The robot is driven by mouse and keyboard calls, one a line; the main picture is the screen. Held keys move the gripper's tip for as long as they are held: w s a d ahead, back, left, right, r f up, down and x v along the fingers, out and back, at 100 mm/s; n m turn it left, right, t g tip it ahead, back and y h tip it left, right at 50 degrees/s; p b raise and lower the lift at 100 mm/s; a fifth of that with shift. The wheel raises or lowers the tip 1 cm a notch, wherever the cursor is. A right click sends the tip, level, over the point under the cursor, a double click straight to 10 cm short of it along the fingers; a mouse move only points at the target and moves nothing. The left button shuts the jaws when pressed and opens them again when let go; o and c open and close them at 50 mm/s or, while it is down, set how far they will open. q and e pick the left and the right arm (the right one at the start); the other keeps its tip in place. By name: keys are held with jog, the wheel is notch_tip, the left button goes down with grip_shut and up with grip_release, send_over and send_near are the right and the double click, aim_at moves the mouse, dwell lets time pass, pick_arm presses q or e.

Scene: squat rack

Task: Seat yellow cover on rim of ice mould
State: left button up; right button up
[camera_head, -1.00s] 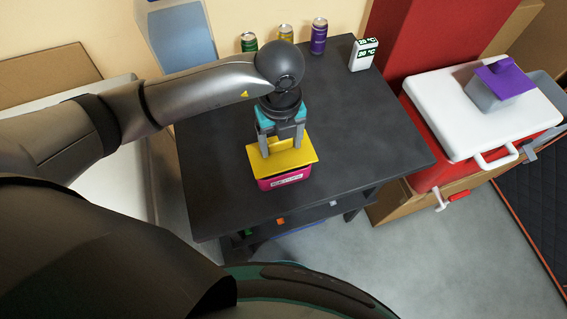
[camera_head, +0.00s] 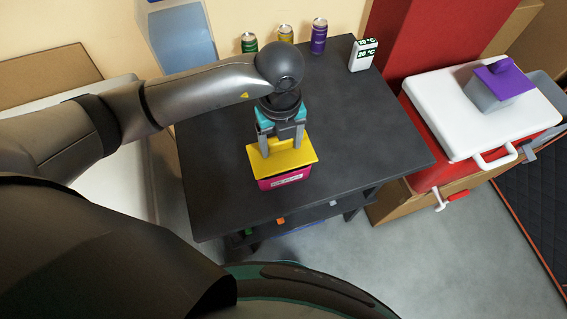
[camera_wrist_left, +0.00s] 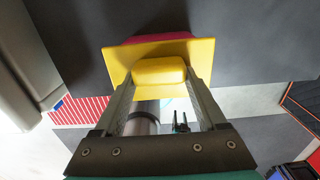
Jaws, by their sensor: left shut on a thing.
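My left gripper (camera_head: 282,149) points down and is shut on the raised handle of the yellow cover (camera_head: 298,161). The cover lies over the top of the pink ice mould (camera_head: 285,181), which stands on the dark table and has a white label on its front. The cover looks slightly turned relative to the mould and overhangs it. Whether it touches the rim all round is hidden. In the left wrist view, the yellow handle (camera_wrist_left: 159,71) is between the two fingers, and a strip of pink mould (camera_wrist_left: 160,37) shows past the cover's edge.
The dark table (camera_head: 370,140) is clear around the mould. Green, yellow and purple cans (camera_head: 319,36) and a white temperature display (camera_head: 363,54) stand at its back. To the right is a red cooler with a white lid (camera_head: 450,110), carrying a grey box with a purple cover (camera_head: 497,80).

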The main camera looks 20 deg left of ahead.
pick_arm(q)
jog(key=shift+f+b, duration=1)
jog(key=shift+f, duration=0.5)
dwell(2.0)
jog(key=o, duration=1.3)
notch_tip(320, 180, up, 15)
jog(key=p, duration=0.2)
jog(key=shift+p, duration=0.3)
jog(key=shift+r, duration=0.1)
